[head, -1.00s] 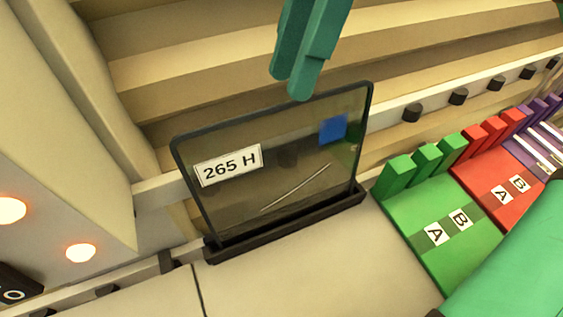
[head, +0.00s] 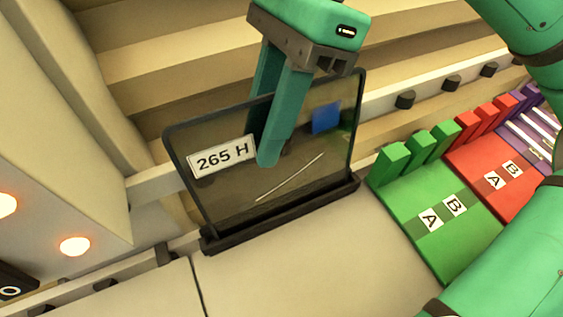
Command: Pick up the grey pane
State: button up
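The grey pane (head: 229,191) is a see-through, dark-framed sheet with a "265 H" label, a blue square and a pale diagonal line. It stands upright in a dark slotted base (head: 285,213) on the beige surface. My gripper (head: 264,140) is over the pane's top edge, pointing down. One finger is in front of the pane, its tip beside the label. The other finger appears behind the pane, its lower part seen dimly through it. The fingers look apart, and contact with the pane cannot be made out.
At right are a green block (head: 440,216) and a red block (head: 498,172) marked A and B, with upright tabs, and a purple one (head: 525,137) beyond. A rail with dark knobs (head: 405,99) runs behind the pane. A beige housing with glowing lamps (head: 75,246) stands at left.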

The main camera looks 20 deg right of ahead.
jog(key=shift+s+f, duration=0.1)
dwell(0.4)
grip_shut()
dwell(1.3)
